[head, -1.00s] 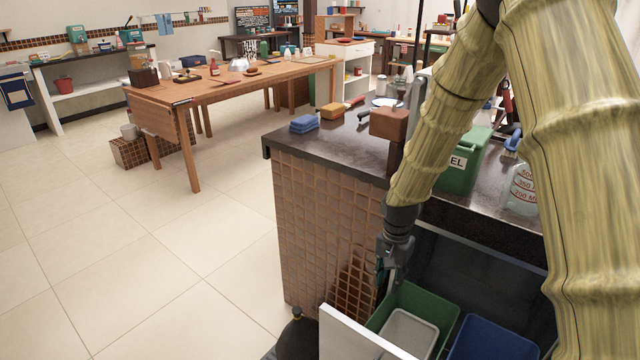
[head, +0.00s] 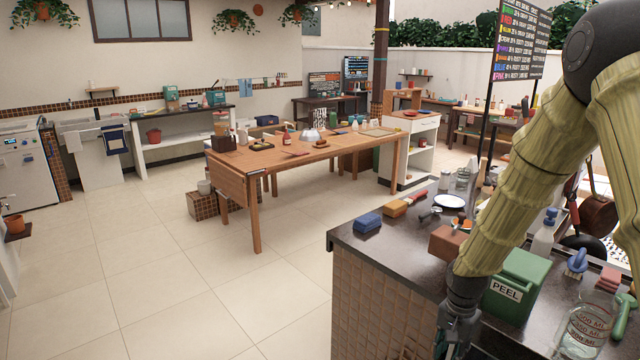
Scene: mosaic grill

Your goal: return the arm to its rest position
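My arm shows at the right of the head view, in a yellow-green bamboo-like cover, bent and reaching down past the dark counter (head: 372,238). My gripper (head: 452,345) hangs at its lower end, by the counter's front side and near the bottom edge of the picture. Its fingertips are cut off or too dark to make out, so I cannot tell whether it is open or holds anything.
On the counter are a blue sponge (head: 368,222), a brown block (head: 449,243), a green PEEL bin (head: 516,284) and a glass measuring jar (head: 587,328). A long wooden table (head: 300,155) stands behind. The tiled floor (head: 190,290) at left is clear.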

